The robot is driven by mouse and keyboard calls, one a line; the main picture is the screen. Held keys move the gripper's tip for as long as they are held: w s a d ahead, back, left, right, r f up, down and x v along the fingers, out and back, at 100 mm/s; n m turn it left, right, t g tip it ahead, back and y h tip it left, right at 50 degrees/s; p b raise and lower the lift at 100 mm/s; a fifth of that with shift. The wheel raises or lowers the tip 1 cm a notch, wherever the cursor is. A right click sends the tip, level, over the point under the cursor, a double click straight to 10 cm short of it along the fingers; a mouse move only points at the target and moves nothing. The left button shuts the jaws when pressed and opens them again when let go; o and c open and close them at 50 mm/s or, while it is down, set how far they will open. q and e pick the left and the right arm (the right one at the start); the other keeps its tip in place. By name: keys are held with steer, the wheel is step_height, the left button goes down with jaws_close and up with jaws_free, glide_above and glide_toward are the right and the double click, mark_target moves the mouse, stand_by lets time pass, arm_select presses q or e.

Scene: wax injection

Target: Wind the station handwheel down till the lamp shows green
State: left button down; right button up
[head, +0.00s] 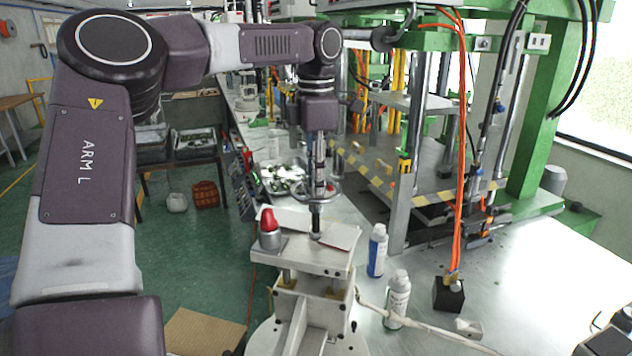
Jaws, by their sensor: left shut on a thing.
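The station (338,262) is a pale bench-like stand at the lower middle, with a flat top plate. Its handwheel (335,193) is a thin grey ring on an upright dark spindle above the plate. The lamp (268,221) on the plate's left side has a red dome on a grey base; it shows red, not green. My left gripper (318,186) points straight down from above and is shut on the handwheel. Its fingertips are small and partly merge with the wheel and spindle. My right gripper is out of view.
A blue bottle (377,251) and a white bottle (397,299) stand right of the station. A black block (449,294) with orange cables sits farther right. The green-framed press (534,130) fills the right rear. Green floor (205,262) is open at left.

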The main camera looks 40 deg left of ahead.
arm_select(q)
steer(key=shift+s+f+n, duration=0.1)
steer(key=shift+f+n, duration=0.05)
steer(key=shift+n, duration=0.35)
steer(key=c, duration=2)
jaws_free()
steer(key=shift+c, duration=0.2)
step_height(320, 180, up, 12)
